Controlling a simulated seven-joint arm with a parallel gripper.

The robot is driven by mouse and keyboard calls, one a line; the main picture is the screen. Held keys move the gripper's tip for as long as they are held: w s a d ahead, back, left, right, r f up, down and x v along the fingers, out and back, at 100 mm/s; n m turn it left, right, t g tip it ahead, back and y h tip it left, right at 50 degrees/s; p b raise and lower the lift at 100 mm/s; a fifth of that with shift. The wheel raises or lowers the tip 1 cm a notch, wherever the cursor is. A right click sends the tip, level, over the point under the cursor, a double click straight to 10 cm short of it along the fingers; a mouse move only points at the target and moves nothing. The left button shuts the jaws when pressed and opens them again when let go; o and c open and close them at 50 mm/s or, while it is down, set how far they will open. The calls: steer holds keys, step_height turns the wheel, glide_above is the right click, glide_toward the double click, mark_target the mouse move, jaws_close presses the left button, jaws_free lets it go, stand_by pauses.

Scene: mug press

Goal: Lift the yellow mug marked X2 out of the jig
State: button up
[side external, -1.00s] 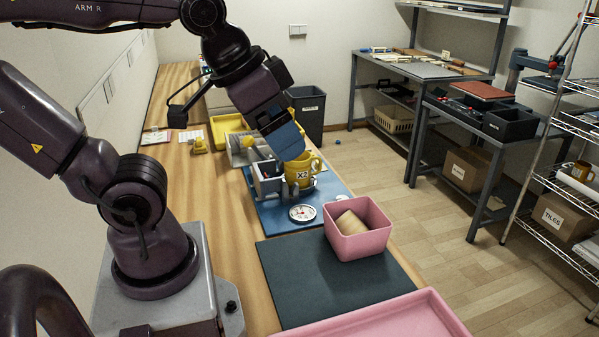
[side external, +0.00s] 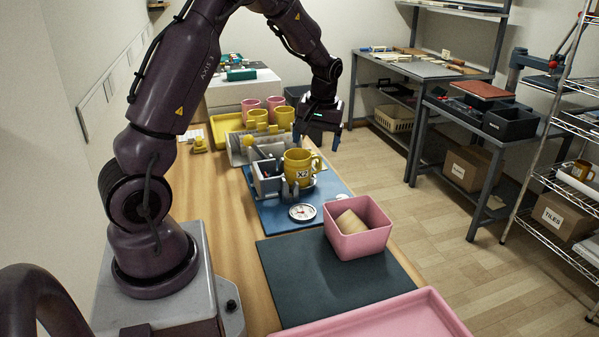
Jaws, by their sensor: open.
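The yellow mug marked X2 (side external: 298,161) stands upright in the jig (side external: 268,181), its label facing the camera and its handle to the right. The jig sits on a blue mat (side external: 275,216). My gripper (side external: 322,143) is open and empty, fingers pointing down. In the picture it is above and to the right of the mug, apart from it. How far behind the mug it hangs I cannot tell exactly. The mug's lower part is partly hidden by the jig's front parts.
A dial gauge (side external: 302,212) lies in front of the jig. A pink bin (side external: 357,229) with a tan roll stands on a dark mat (side external: 310,272) nearer the camera. Behind the jig are a grey rack (side external: 247,151), a yellow tray (side external: 221,127) and several pink and yellow mugs.

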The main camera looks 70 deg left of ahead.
mark_target(315, 157)
steer(key=w+a+f+n, duration=0.1)
steer(key=a+f+n, duration=0.1)
steer(key=a+f, duration=0.1)
steer(key=w+a+f+n+y, duration=0.1)
steer(key=w+a+f+n, duration=0.1)
steer(key=a, duration=0.3)
steer(key=w+a+f+n+y, duration=0.1)
steer(key=a+f+n, duration=0.1)
steer(key=a+f, duration=0.1)
steer(key=shift+w+a+f, duration=0.3)
steer(key=shift+a+f, duration=0.1)
steer(key=shift+a, duration=0.3)
steer(key=shift+w+x, duration=0.2)
steer(key=shift+x, duration=1.3)
steer(key=shift+w+x, duration=0.2)
steer(key=shift+x, duration=1.25)
steer(key=shift+a+r, duration=0.1)
steer(key=c, duration=1.2)
steer(key=shift+o, duration=0.2)
